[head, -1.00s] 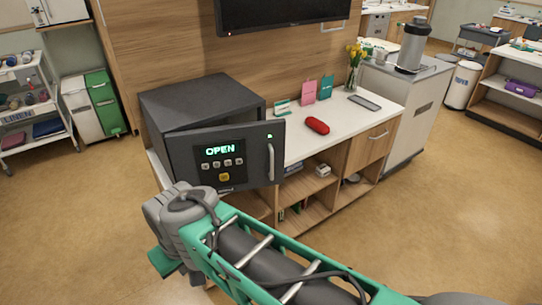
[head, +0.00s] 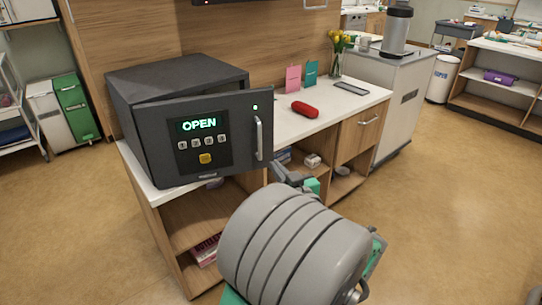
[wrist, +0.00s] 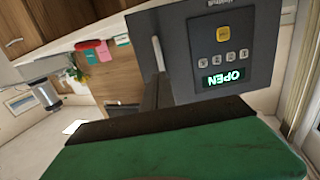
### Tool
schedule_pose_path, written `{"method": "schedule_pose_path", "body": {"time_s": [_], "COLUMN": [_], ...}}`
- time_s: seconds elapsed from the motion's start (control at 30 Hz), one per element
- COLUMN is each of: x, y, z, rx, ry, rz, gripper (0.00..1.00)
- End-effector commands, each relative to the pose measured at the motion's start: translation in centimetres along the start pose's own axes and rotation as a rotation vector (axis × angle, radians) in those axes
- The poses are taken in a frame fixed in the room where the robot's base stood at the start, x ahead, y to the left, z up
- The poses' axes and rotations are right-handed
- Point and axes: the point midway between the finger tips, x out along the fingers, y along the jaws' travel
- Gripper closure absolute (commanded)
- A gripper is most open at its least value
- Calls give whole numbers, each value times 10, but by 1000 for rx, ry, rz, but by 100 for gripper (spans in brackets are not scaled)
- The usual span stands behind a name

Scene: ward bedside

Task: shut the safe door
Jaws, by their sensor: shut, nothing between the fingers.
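The dark grey safe (head: 170,80) sits on the left end of the white-topped cabinet. Its door (head: 155,150) stands ajar, swung out in front of the body, with the handle at its right edge. The lit display (head: 198,124) reads OPEN above several buttons. The door (wrist: 262,30) also shows upside down in the wrist view, with its handle (wrist: 158,53). My gripper (head: 278,170) is shut and empty, close by the door's lower right corner below the handle. I cannot tell whether the fingertips touch the door. My forearm hides part of the cabinet front.
On the cabinet top (head: 345,105) are a red case (head: 305,109), a dark phone-like slab (head: 351,88), pink and teal cards and a vase of yellow flowers (head: 338,45). Open shelves below hold small items. The floor at the right is clear.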

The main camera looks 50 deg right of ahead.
Motion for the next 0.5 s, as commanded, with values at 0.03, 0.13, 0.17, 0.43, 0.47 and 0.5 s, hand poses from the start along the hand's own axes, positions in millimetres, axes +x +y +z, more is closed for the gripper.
{"method": "schedule_pose_path", "body": {"time_s": [0.03,0.13,0.17,0.43,0.47,0.5], "x": [-7,-10,-7,44,50,59], "y": [16,28,28,28,30,30], "z": [2,-5,-6,-10,-11,-11], "rx": [4,4,3,2,2,3], "ry": [30,58,60,57,57,57], "rz": [43,73,73,64,65,65], "gripper": [100,100,100,100,100,100]}}
